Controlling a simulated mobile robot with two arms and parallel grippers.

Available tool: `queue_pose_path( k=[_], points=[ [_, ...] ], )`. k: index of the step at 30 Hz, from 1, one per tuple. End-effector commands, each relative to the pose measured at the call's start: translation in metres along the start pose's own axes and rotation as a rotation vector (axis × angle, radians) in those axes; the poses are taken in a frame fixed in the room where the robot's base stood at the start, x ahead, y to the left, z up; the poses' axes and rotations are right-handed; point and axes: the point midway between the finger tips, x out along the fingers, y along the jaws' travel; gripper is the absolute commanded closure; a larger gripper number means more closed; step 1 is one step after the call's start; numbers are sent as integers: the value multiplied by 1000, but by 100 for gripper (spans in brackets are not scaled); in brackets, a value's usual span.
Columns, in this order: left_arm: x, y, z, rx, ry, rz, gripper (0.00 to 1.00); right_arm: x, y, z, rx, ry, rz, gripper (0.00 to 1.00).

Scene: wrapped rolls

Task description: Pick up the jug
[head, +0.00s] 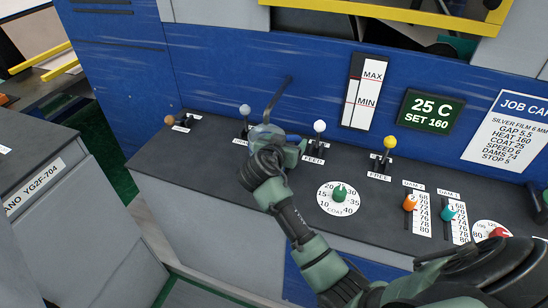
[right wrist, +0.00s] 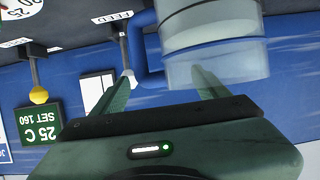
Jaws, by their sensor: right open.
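The jug is a clear, see-through cylinder (right wrist: 215,50) with a blue handle, at the upper right of the right wrist view. In the head view the jug (head: 264,131) stands at the back of the dark console top, partly hidden behind my right wrist. My right gripper (head: 284,148) is open at the jug. In the right wrist view its two fingers (right wrist: 165,85) point toward the jug, and the blue handle (right wrist: 150,62) shows beyond the gap between them. One fingertip overlaps the jug's lower part; I cannot tell whether it touches. My left gripper is not in view.
A green dial (head: 339,193) lies in front. The blue wall panel (head: 220,60) rises behind. Grey cabinets stand at left.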

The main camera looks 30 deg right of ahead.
Motion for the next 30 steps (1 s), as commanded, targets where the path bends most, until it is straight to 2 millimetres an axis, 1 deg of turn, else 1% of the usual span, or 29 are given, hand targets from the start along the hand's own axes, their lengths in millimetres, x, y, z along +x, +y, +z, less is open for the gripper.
queue_pose_path(
  k=[1,3,9,10,11,12,14,15,17,18,19,20,26,30],
  points=[
    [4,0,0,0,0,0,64,6,0,2,0,0,1,25],
    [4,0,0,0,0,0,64,8,0,1,0,0,1,25],
    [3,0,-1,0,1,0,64,8,0,0,1,-1,0,25],
    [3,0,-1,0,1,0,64,8,0,0,0,-1,0,31],
    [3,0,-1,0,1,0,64,8,0,0,0,-1,0,39],
    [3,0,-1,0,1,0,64,8,0,0,0,-1,0,50],
    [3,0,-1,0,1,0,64,8,0,0,0,-2,-1,67],
    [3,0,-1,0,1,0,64,8,0,0,0,-2,-1,78],
    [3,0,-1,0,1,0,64,8,-1,0,0,-2,-2,95],
    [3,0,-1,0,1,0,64,8,-1,0,0,-2,-2,100],
    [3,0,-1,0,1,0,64,8,-1,1,0,-2,-2,100],
    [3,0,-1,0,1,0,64,7,-2,-4,4,6,-5,100],
    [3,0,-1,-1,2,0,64,7,-2,-3,4,4,-5,100],
    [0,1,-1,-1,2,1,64,8,-1,-7,4,4,-5,100]
  ],
)
